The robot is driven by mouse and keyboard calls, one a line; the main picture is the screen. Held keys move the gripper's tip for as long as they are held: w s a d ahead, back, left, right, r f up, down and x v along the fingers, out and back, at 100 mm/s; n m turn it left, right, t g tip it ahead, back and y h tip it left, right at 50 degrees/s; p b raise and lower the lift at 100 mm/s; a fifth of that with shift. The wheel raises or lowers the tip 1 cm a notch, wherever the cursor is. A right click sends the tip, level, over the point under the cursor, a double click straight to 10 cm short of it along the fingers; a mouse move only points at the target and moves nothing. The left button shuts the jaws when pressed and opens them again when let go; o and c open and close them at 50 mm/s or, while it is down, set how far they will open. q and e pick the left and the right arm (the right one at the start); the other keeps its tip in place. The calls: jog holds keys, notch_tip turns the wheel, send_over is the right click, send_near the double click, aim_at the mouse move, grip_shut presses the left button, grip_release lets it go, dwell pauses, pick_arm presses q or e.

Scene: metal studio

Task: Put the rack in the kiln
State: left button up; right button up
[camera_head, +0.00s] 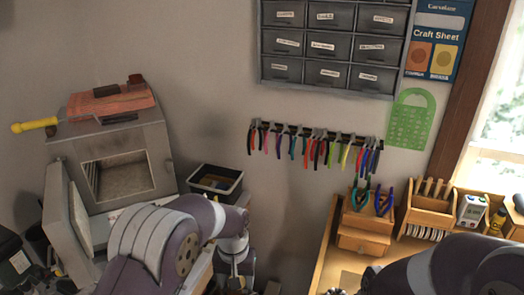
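The kiln (155,140) is a grey box at the left with a square opening in its front. Its chamber (118,177) looks empty as far as I can see in. Its door (66,226) stands swung open to the left. I cannot make out a rack anywhere in view. My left arm reaches in from the bottom, in front of the kiln's lower right. My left gripper (236,272) points down to the right of the kiln, at the bottom edge; its fingers are too small and cut off to read. My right arm shows at the bottom right, its gripper out of frame.
A black bin (215,183) stands right of the kiln. Pliers hang on a wall rail (318,135). A wooden bench at the right carries wooden holders (367,222).

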pick_arm(q)
jog(key=s+a+f, duration=0.2)
jog(key=a+f, duration=0.6)
jog(key=a, duration=0.4)
jog(key=shift+s+a+n, duration=0.2)
jog(key=shift+a+n, duration=0.15)
jog(key=shift+n, duration=0.05)
